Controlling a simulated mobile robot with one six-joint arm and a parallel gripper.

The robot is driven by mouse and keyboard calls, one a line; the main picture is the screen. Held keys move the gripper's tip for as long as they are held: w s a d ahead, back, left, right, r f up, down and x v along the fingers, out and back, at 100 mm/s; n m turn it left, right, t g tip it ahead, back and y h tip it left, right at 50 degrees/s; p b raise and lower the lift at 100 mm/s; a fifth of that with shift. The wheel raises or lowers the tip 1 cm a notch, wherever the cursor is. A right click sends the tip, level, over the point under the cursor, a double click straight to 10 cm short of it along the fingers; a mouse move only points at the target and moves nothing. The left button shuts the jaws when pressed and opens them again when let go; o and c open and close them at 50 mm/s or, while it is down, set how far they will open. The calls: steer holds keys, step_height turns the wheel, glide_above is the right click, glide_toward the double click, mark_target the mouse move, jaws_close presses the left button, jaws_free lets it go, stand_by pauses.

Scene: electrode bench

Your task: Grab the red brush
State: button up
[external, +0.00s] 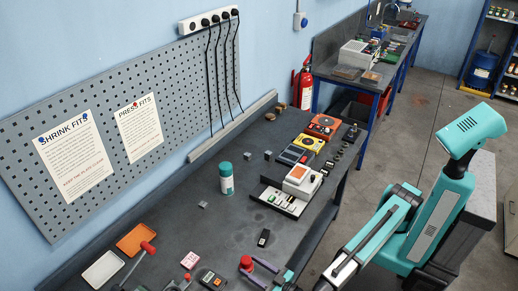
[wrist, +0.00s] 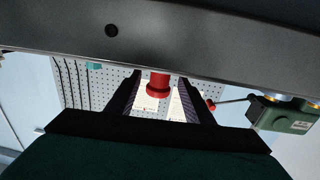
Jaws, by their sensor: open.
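A red, round-topped piece (external: 246,262), which I take to be the red brush, stands near the front edge of the dark bench in the external view. In the wrist view the red brush (wrist: 158,84) shows as a short red cylinder with a wider end. My gripper (external: 248,267) is open, with its two dark fingers on either side of the red piece. In the wrist view my gripper (wrist: 159,90) has the red piece between its fingers. I cannot tell whether either finger touches it. Its lower part is hidden.
A red-knobbed lever (external: 148,247) rises to the left; its green box (wrist: 285,115) is at the wrist view's right. A handheld meter (external: 212,280) and a pink block (external: 190,260) lie nearby. A teal-capped bottle (external: 226,180) stands behind. The middle of the bench is fairly clear.

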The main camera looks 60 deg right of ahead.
mark_target(250, 266)
steer(key=shift+w+d+p, duration=0.1)
steer(key=shift+w+p, duration=0.3)
steer(key=shift+w, duration=1.3)
steer(key=shift+c, duration=0.4)
steer(key=c, duration=1)
